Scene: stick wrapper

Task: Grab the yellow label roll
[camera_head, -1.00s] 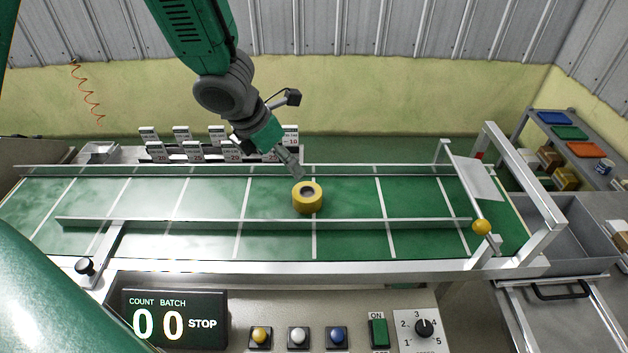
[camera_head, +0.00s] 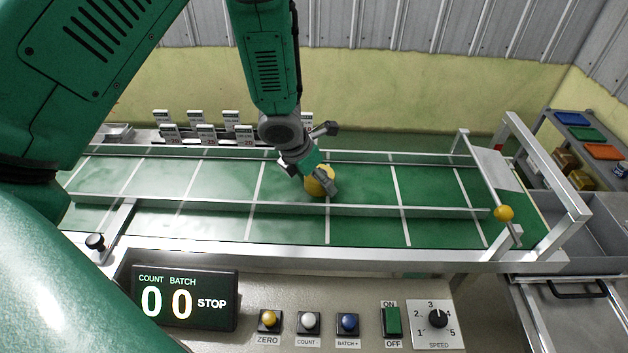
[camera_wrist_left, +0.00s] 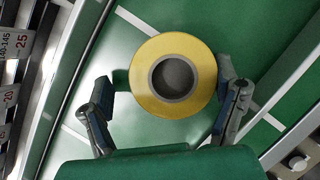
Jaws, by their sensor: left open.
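The yellow label roll (camera_head: 314,184) lies flat on the green conveyor belt (camera_head: 360,190), partly hidden by my left gripper (camera_head: 326,183) in the head view. In the left wrist view the roll (camera_wrist_left: 150,100) shows its yellow ring and grey core. My left gripper (camera_wrist_left: 165,102) is open there, with one finger on each side of the roll. Whether the fingers touch it I cannot tell. My right gripper is not in view.
Metal guide rails (camera_head: 270,206) run along the belt. Label cards (camera_head: 205,135) stand behind it. A metal frame with a yellow ball (camera_head: 503,213) stands at the right end. The control panel (camera_head: 355,320) is in front; its display reads 00 and STOP.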

